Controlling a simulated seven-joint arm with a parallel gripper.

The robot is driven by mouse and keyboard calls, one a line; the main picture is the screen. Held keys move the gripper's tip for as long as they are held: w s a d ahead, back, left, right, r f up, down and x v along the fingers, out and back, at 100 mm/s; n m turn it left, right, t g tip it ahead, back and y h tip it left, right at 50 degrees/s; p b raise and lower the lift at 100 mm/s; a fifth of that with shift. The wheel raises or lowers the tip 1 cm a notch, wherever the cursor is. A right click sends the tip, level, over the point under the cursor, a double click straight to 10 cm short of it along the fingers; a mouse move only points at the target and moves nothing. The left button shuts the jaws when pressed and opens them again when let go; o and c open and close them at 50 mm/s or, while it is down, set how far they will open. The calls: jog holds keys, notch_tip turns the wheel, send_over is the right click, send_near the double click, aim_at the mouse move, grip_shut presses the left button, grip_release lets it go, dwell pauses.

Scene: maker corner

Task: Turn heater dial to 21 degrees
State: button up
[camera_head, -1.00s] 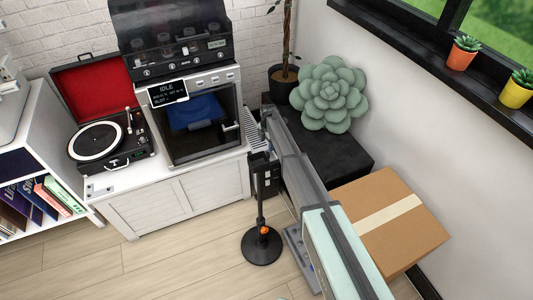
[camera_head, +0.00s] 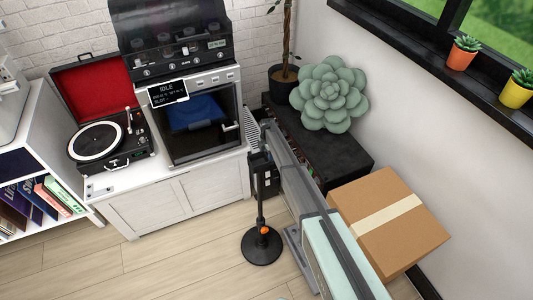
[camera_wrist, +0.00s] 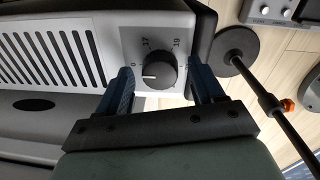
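In the wrist view, the black round heater dial (camera_wrist: 159,70) sits on a pale plate with the marks 17 and 19 showing; other marks are hidden or unclear. A white pointer line on the knob points left in the picture. My gripper (camera_wrist: 163,76) is open, with one blue finger on each side of the dial. Gaps show between the fingers and the knob, so I see no grip. The heater (camera_wrist: 60,55) shows its slotted grille. In the head view, the heater (camera_head: 254,130) is largely covered by my arm, and the dial is hidden.
A black stand with a round base (camera_head: 262,246) is close to my arm; its base also shows in the wrist view (camera_wrist: 237,46). A cardboard box (camera_head: 388,222) and a black chest (camera_head: 345,150) lie to the right. The oven (camera_head: 203,125) stands left.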

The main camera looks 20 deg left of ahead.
jog(key=c, duration=1)
